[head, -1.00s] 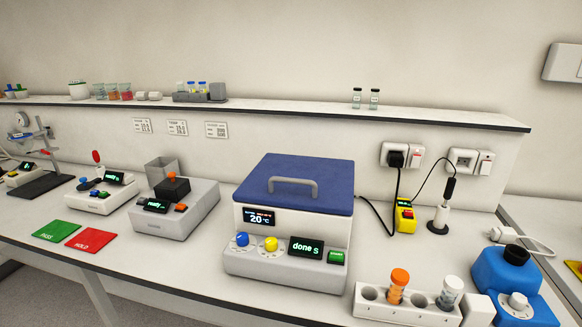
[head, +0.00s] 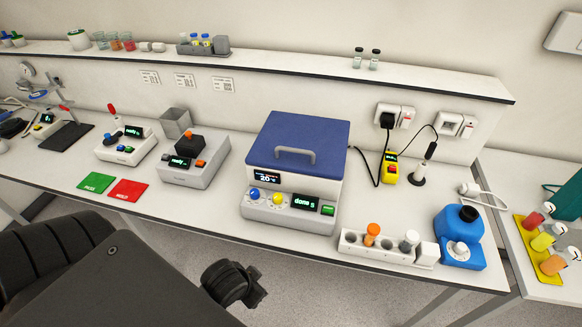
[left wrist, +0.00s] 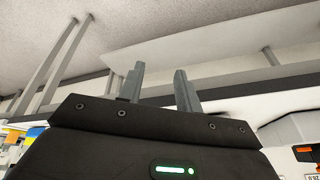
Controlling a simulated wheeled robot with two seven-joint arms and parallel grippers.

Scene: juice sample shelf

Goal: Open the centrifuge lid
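The centrifuge (head: 290,205) is a white box on the bench, near the middle of the head view. Its blue lid (head: 325,138) is shut flat on top and has a grey bar handle (head: 296,156). The front shows a 20 °C display, a blue and a yellow knob, a "done" screen and a green button. My left gripper (left wrist: 158,88) shows in the left wrist view with its two grey fingers apart and nothing between them. That view shows the underside of a bench, and no centrifuge is recognisable. My right gripper is not in view.
A white rack (head: 388,249) with an orange-capped tube and a blue device (head: 459,235) stand to the right. A grey machine (head: 192,160) and the green (head: 96,183) and red (head: 128,189) pads are left. A yellow box (head: 390,170) is behind right. The bench front edge is close.

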